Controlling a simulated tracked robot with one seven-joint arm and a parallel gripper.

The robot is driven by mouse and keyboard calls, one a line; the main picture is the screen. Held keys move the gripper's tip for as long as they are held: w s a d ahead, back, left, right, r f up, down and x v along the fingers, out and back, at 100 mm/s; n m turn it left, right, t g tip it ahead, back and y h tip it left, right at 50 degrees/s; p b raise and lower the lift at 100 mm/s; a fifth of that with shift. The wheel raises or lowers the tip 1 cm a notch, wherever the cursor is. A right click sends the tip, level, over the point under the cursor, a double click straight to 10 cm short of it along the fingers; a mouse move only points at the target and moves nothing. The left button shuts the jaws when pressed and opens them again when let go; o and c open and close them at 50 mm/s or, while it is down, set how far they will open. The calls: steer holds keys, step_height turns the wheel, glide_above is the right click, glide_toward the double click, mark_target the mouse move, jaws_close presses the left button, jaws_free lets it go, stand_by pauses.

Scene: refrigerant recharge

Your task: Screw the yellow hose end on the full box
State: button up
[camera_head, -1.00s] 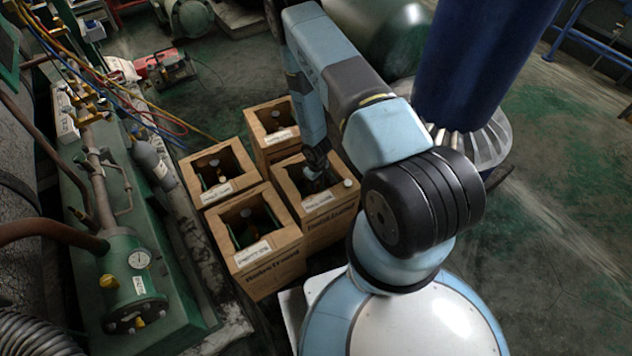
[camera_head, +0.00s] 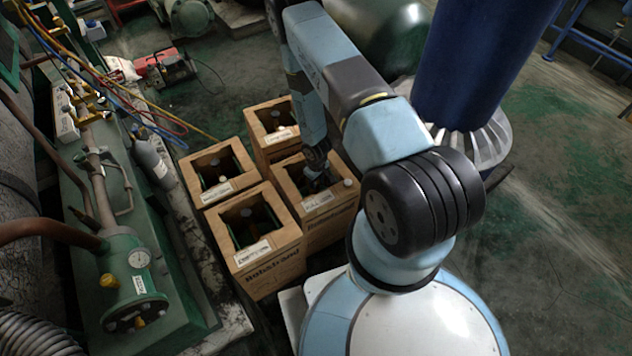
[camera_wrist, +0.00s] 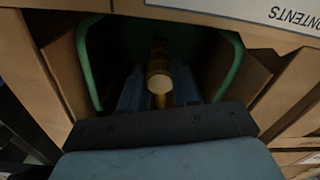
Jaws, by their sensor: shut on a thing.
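My gripper (camera_wrist: 160,92) is inside the front-right cardboard box (camera_head: 336,225). Its fingers are shut on a brass cylindrical fitting (camera_wrist: 158,72) with a pale round face. I cannot tell from its look whether this is the hose end or a valve part. A green tubular frame (camera_wrist: 88,62) stands around it inside the box. In the head view my gripper (camera_head: 317,178) is small and dark in the box opening, and the fitting is hidden. A yellow hose (camera_head: 190,127) runs from the left-hand machine toward the boxes; its end is not visible.
Three other open boxes stand close by: front-left (camera_head: 268,275), back-left (camera_head: 207,163) and back-right (camera_head: 262,118). A green machine (camera_head: 185,310) with a gauge lies to the left. A big blue column (camera_head: 480,70) stands to the right. The box walls leave little room around my gripper.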

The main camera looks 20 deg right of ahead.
steer(key=shift+f, duration=1)
stand_by(0.7)
steer(key=m, duration=0.3)
steer(key=shift+m, duration=0.4)
steer(key=m, duration=0.2)
steer(key=shift+m, duration=0.8)
steer(key=m, duration=0.3)
steer(key=shift+m, duration=0.3)
